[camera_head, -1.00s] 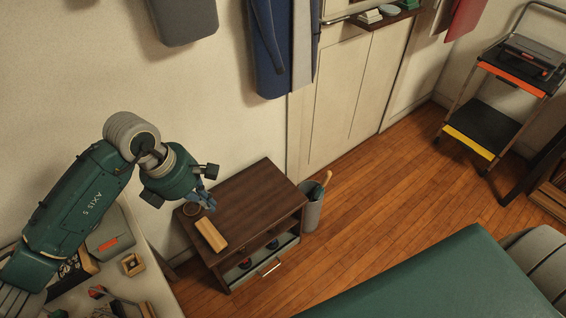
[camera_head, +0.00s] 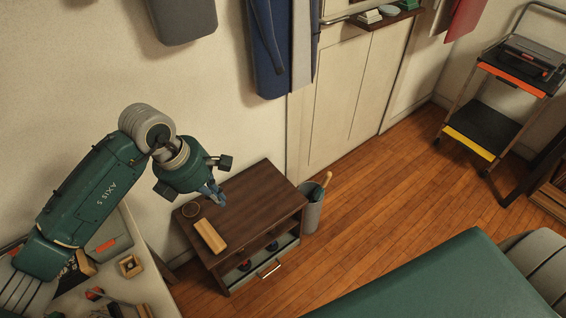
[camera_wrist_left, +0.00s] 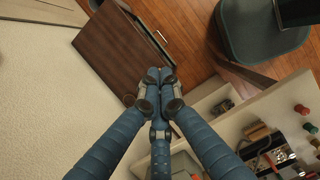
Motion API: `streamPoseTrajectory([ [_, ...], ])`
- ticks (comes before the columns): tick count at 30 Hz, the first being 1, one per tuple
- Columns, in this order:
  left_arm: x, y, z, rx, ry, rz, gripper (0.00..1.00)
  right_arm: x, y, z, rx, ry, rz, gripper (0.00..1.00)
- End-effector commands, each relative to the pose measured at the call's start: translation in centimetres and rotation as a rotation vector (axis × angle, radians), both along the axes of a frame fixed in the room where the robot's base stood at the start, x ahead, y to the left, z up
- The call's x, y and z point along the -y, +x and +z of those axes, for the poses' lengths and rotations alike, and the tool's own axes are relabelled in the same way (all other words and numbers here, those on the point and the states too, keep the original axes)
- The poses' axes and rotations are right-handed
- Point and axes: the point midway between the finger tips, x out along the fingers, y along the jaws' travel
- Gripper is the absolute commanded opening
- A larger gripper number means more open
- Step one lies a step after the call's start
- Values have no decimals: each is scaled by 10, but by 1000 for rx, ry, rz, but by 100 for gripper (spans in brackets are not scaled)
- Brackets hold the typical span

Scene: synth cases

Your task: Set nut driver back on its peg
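My left gripper (camera_head: 216,195) hangs over the small dark brown cabinet (camera_head: 262,199). In the left wrist view its blue fingertips (camera_wrist_left: 160,74) are together, with nothing visible between them. I cannot make out the nut driver for certain. A red-handled tool (camera_head: 95,293) lies on the pale workbench at lower left. The left wrist view shows several red and green knobs or handles (camera_wrist_left: 301,109) at the right on the bench; I cannot tell whether one is the nut driver or its peg. My right gripper is not in view.
The cabinet's drawer (camera_head: 268,262) is open with red and blue things inside. A grey bin (camera_head: 312,208) stands beside it. A cart (camera_head: 486,125) stands at far right; the middle floor is clear.

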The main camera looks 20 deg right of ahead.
Motion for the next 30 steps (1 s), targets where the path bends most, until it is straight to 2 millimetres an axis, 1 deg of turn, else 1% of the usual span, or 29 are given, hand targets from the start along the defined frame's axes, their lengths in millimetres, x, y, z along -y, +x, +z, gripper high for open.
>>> streamPoseTrajectory([
  [30, 31, 6, 0, 1, 0, 29, 0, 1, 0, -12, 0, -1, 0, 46],
])
